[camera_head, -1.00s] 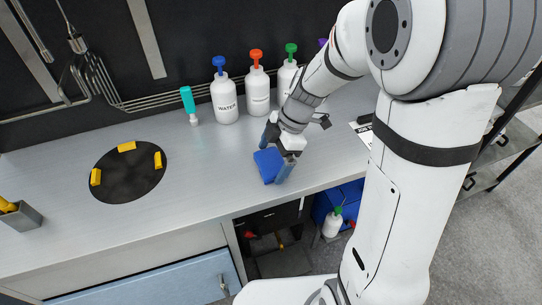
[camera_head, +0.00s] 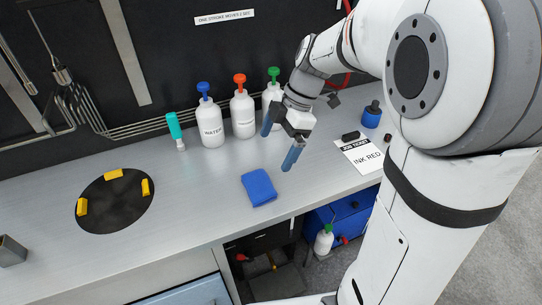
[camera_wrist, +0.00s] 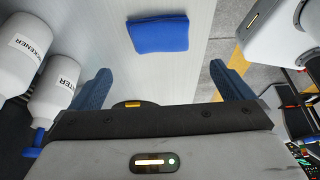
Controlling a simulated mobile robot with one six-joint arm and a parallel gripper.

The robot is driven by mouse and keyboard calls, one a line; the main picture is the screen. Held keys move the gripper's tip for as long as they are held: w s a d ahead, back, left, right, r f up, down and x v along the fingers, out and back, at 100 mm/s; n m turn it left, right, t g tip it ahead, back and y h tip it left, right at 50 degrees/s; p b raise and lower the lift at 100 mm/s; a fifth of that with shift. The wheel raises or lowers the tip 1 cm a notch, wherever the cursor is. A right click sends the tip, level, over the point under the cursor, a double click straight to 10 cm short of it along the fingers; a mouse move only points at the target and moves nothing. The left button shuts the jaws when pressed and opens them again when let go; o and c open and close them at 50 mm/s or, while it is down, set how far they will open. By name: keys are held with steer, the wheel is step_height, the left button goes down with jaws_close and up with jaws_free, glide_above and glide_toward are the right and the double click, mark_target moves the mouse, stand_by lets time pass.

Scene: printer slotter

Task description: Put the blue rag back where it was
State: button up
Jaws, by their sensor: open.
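The blue rag (camera_head: 259,187) lies folded flat on the grey metal counter (camera_head: 215,200), near its front edge. It also shows in the wrist view (camera_wrist: 157,35), ahead of the fingertips and apart from them. My gripper (camera_head: 281,142) is open and empty, above the counter, up and to the right of the rag in the head view. Its two blue fingers stand wide apart in the wrist view (camera_wrist: 160,82). Nothing is between them.
White bottles with blue (camera_head: 211,122), red (camera_head: 243,113) and green (camera_head: 274,103) tops stand along the back. A job ticket (camera_head: 362,155) lies right of my gripper. A black disc (camera_head: 115,205) with yellow blocks is at left. Counter around the rag is clear.

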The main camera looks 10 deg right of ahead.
steer(key=s+d+m+t+h, duration=0.1)
steer(key=s+d+m+h, duration=0.1)
steer(key=s+m, duration=0.4)
steer(key=s+d+m+t+h, duration=0.2)
steer(key=s+d+m, duration=0.3)
steer(key=m, duration=1)
steer(key=shift+s+f+t, duration=0.3)
steer(key=shift+s+f, duration=0.1)
steer(key=shift+s, duration=0.85)
steer(key=p+v, duration=0.2)
steer(key=v, duration=0.1)
steer(key=shift+w+r+p, duration=0.1)
steer(key=shift+w+p, duration=0.15)
steer(key=shift+p, duration=0.15)
